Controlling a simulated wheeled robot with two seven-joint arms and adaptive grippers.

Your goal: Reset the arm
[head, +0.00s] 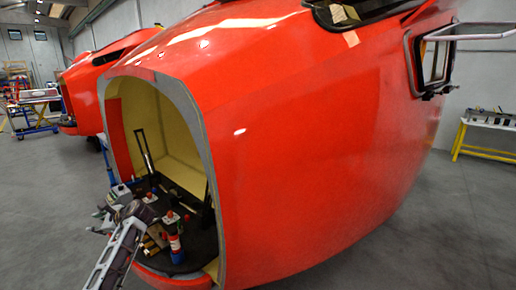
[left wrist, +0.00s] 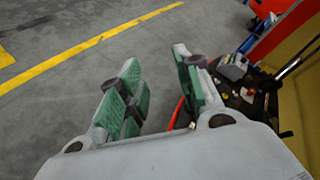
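My left arm comes in from the bottom left in the head view. My left gripper (head: 103,220) is in front of the opening at the left edge of the near red nosecone (head: 300,150). In the left wrist view my left gripper (left wrist: 163,80) shows two fingers with green pads, spread apart with bare floor between them. Nothing is between the fingers. My right gripper is not in view.
Inside the nosecone is a dark platform (head: 190,264) with a red-and-white cylinder (head: 176,246) and other small items. A grey box (left wrist: 232,67) lies right of the fingers. A second red nosecone (head: 85,88) stands behind.

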